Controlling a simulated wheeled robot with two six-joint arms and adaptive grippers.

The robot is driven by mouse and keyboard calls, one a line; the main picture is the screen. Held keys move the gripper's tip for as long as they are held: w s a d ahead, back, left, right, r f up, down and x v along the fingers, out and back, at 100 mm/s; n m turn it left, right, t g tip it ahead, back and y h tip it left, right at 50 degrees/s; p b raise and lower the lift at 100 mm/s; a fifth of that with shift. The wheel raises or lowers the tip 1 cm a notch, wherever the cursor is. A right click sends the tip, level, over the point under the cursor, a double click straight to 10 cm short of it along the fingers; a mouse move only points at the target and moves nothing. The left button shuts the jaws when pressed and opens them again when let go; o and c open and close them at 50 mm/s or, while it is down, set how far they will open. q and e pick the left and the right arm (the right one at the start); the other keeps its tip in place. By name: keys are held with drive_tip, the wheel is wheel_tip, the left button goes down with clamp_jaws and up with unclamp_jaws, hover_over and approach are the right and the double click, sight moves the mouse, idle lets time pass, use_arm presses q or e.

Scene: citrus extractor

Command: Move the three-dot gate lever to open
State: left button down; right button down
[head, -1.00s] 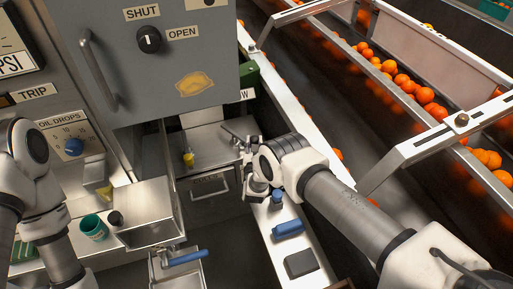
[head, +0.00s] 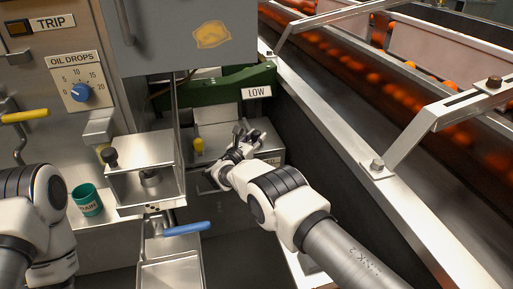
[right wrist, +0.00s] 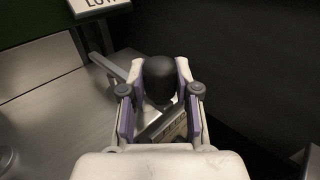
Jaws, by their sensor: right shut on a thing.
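My right gripper (head: 243,143) reaches into the steel recess below the green part with the LOW label. In the right wrist view my right gripper (right wrist: 160,100) is shut on a rounded black knob (right wrist: 160,78), with one finger on each side of it. A flat grey metal bar (right wrist: 108,68) lies beside the knob, and a small plate with unreadable lettering (right wrist: 168,125) shows below it. No three-dot mark can be made out at this knob. My left arm is at the left edge, but its gripper is not in view.
A steel box (head: 148,185) with a black knob and a blue handle (head: 187,229) stand left of my right arm. The LOW label (head: 257,92) hangs above; a steel rail (head: 340,140) runs along the right.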

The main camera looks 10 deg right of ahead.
use_arm(q)
drive_tip(key=shift+a+f, duration=0.1)
drive_tip(key=shift+f, duration=0.25)
use_arm(e)
drive_tip(key=shift+w+a+r, duration=0.15)
drive_tip(key=shift+r, duration=0.25)
drive_tip(key=c, duration=0.8)
unclamp_jaws()
drive_tip(key=shift+w, duration=0.1)
drive_tip(key=shift+f, duration=0.25)
use_arm(q)
drive_tip(key=shift+w, duration=0.1)
use_arm(e)
drive_tip(key=shift+r, duration=0.1)
wheel_tip(320, 180, up, 10)
drive_tip(key=shift+f, duration=0.1)
use_arm(q)
drive_tip(key=shift+a, duration=0.1)
use_arm(e)
drive_tip(key=shift+a, duration=0.1)
